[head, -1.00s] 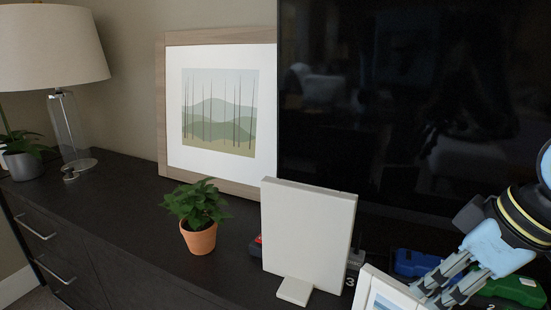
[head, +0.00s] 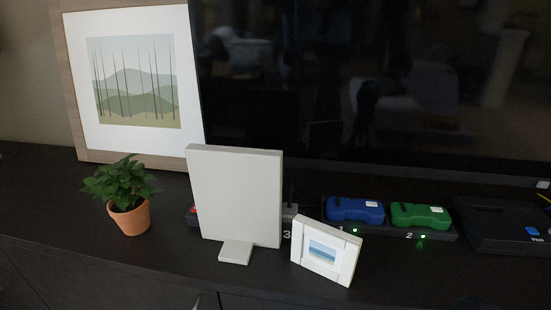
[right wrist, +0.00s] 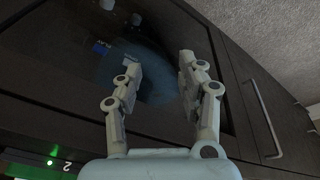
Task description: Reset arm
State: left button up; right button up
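My right gripper (right wrist: 158,68) shows in the right wrist view with its two fingers spread apart and nothing between them. Dark drawer fronts and the dresser top lie beyond the fingers. The head view shows neither gripper. A small white picture frame (head: 325,249) stands tilted on the dark dresser, with no gripper touching it. A larger white frame (head: 236,196), its picture side hidden, stands just left of it on a small foot.
A blue case (head: 355,209) and a green case (head: 420,214) sit in a dark tray behind the small frame. A potted plant (head: 128,191) stands left. A large screen (head: 400,90) and framed landscape (head: 135,80) back the dresser. A drawer handle (right wrist: 264,117) shows in the right wrist view.

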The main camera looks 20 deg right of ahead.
jog(key=s+d+f, duration=0.1)
jog(key=s+f, duration=0.2)
jog(key=f, duration=0.5)
jog(key=s+d+f, duration=0.1)
jog(key=s+f, duration=0.2)
jog(key=f, duration=0.4)
jog(key=s+f+g, duration=0.1)
jog(key=s+f, duration=1)
jog(key=s, duration=0.5)
jog(key=shift+f+g, duration=0.15)
jog(key=shift+g, duration=0.25)
